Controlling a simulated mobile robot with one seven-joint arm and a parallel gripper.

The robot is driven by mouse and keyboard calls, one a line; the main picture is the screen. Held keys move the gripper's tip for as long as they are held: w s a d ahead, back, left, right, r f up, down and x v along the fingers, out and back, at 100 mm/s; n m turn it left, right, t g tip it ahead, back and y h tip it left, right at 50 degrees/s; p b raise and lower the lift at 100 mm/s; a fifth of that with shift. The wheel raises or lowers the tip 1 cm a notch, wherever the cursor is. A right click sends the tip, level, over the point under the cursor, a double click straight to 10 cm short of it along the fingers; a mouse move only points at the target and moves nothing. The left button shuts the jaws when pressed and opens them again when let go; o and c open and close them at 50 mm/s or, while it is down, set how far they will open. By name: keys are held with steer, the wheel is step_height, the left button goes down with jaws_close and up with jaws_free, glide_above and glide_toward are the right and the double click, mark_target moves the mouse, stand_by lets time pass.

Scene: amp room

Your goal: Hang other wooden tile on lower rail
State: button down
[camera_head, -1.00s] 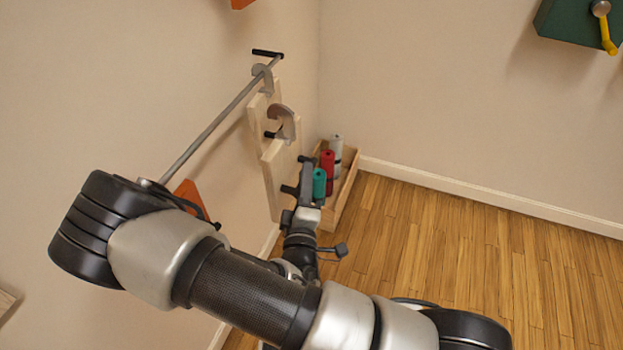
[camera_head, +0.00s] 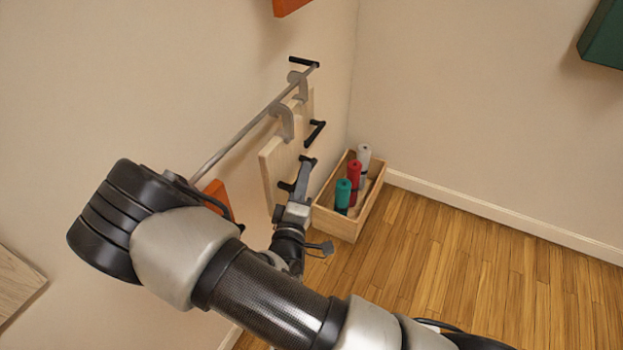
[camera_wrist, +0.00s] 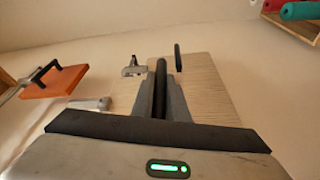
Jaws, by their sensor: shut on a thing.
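A pale wooden tile (camera_head: 273,170) with a grey hook (camera_head: 287,122) on top is upright beside the wall. Its hook overlaps the grey rail (camera_head: 238,133); I cannot tell whether it bears on it. Another wooden tile (camera_head: 308,103) hangs by its hook from the rail's far end, partly hidden behind the nearer tile. My gripper (camera_head: 298,180) is shut on the nearer tile's black handle (camera_head: 308,160). In the wrist view my gripper (camera_wrist: 161,95) has that handle between its fingers, with the tile's wooden face (camera_wrist: 208,90) behind.
A wooden crate (camera_head: 340,224) with green, red and white rolls stands on the floor beyond. An orange panel (camera_head: 213,195) is behind my arm, and another orange piece (camera_head: 290,5) is above the rail. A green box (camera_head: 606,38) is on the right wall. Open floor lies right.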

steer(key=shift+w+a+f+b, duration=0.4)
steer(key=shift+a+f+b, duration=0.05)
steer(key=shift+a, duration=0.55)
steer(key=shift+w+a+f+b, duration=0.45)
steer(key=shift+a+b, duration=0.05)
steer(key=shift+a, duration=0.5)
steer(key=shift+w+a+f+b, duration=0.4)
steer(key=shift+a+f+b, duration=0.05)
steer(key=shift+a, duration=0.55)
steer(key=c, duration=1.7)
jaws_free()
steer(key=shift+o, duration=0.2)
steer(key=shift+f, duration=0.1)
steer(key=shift+s, duration=0.15)
